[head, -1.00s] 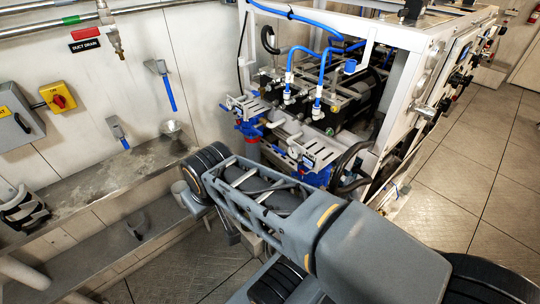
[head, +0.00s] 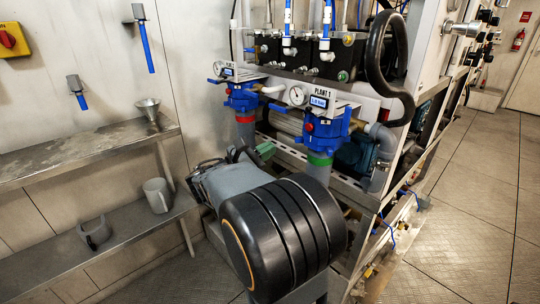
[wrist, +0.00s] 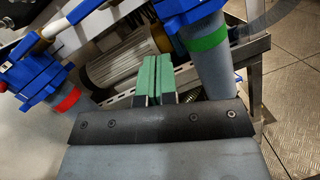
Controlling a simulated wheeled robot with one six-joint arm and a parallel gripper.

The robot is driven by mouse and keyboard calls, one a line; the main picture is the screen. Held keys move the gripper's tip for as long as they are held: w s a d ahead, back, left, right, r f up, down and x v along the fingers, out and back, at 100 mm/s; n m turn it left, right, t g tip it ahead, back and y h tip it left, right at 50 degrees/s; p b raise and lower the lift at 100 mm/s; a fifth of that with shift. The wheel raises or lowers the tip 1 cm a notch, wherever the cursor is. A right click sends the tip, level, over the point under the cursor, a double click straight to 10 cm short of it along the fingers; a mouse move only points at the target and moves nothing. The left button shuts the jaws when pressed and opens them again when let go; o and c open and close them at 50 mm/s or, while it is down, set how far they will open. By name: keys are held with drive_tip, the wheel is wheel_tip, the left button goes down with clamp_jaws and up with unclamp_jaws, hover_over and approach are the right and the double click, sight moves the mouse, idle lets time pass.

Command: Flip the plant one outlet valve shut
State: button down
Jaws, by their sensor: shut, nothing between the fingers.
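The Plant 1 unit shows in the head view with a "PLANT 1" label plate (head: 326,92) above a blue housing (head: 325,132). This housing sits on a grey pipe with a green band (head: 320,159). A second blue housing (head: 242,98) with a red-banded pipe stands to its left. I cannot tell which part is the outlet valve or its handle. My gripper (wrist: 153,78) has green fingers, shut and empty, pointing between the two banded pipes. Its tip (head: 265,151) shows low and left of the green-banded pipe, partly hidden by my arm.
A metal shelf (head: 85,150) with a funnel (head: 148,108) runs along the left wall. A mug (head: 157,194) stands on the lower shelf. A slotted frame rail (wrist: 125,99) crosses behind my fingers. Open tiled floor (head: 465,210) lies to the right.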

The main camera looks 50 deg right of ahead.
sight(280, 108)
drive_tip(key=w+f+n+t+h+b, duration=0.2)
drive_tip(key=w+f+n+h+b, duration=0.3)
drive_tip(key=w+f+h+b, duration=0.1)
drive_tip(key=shift+w+h+b, duration=0.15)
drive_tip(key=shift+h+b, duration=0.55)
drive_tip(key=shift+b, duration=0.6)
drive_tip(key=shift+d, duration=0.1)
drive_tip(key=a+r+b+x, duration=0.2)
drive_tip(key=b+x, duration=0.1)
drive_tip(key=x, duration=0.9)
drive_tip(key=shift+d+r, duration=0.25)
drive_tip(key=shift+r, duration=0.05)
drive_tip(key=shift+d, duration=0.1)
drive_tip(key=shift+r+g, duration=0.1)
drive_tip(key=shift+g, duration=0.2)
